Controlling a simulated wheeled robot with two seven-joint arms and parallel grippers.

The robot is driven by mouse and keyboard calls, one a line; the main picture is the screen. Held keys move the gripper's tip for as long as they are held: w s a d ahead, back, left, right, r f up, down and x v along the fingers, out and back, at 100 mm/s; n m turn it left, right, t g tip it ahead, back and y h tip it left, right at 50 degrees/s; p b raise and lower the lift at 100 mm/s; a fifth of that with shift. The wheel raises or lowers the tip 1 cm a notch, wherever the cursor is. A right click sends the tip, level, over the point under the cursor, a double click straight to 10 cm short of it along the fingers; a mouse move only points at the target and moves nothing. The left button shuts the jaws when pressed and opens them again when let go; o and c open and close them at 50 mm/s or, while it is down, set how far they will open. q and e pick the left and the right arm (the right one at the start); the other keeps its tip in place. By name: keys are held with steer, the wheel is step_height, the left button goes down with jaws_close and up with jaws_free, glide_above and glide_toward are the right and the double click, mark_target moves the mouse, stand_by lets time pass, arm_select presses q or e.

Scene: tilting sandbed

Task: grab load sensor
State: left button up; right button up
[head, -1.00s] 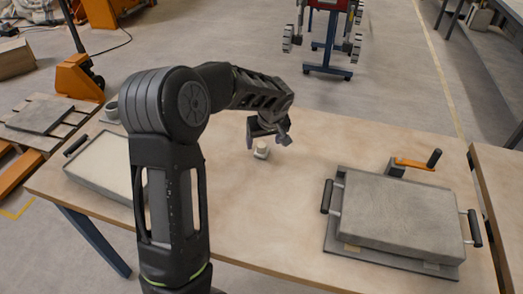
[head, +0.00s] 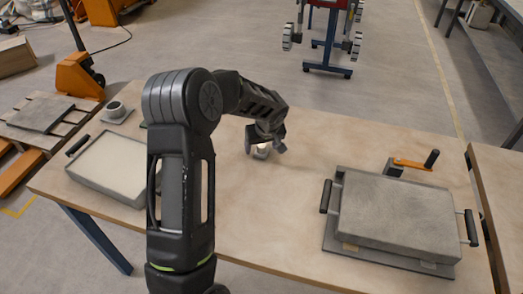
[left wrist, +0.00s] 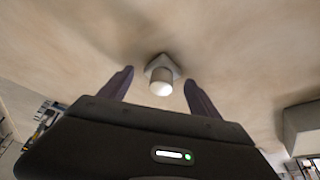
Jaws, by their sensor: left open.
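The load sensor (head: 261,151) is a small pale cylinder on a grey square base, standing on the wooden table. In the left wrist view the load sensor (left wrist: 161,80) shows ahead of and between my fingers. My left gripper (head: 266,142) is over the sensor, pointing down, and partly hides it. In the left wrist view my left gripper (left wrist: 159,88) has its two dark fingers apart, with one on each side of the sensor and a gap visible on both sides. My right gripper is in no view.
A tilting sandbed with side handles (head: 398,220) and an orange crank (head: 412,163) stands on the right of the table (head: 270,210). The table between is clear.

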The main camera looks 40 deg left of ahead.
arm_select(q)
steer(key=shift+c, duration=0.4)
jaws_close()
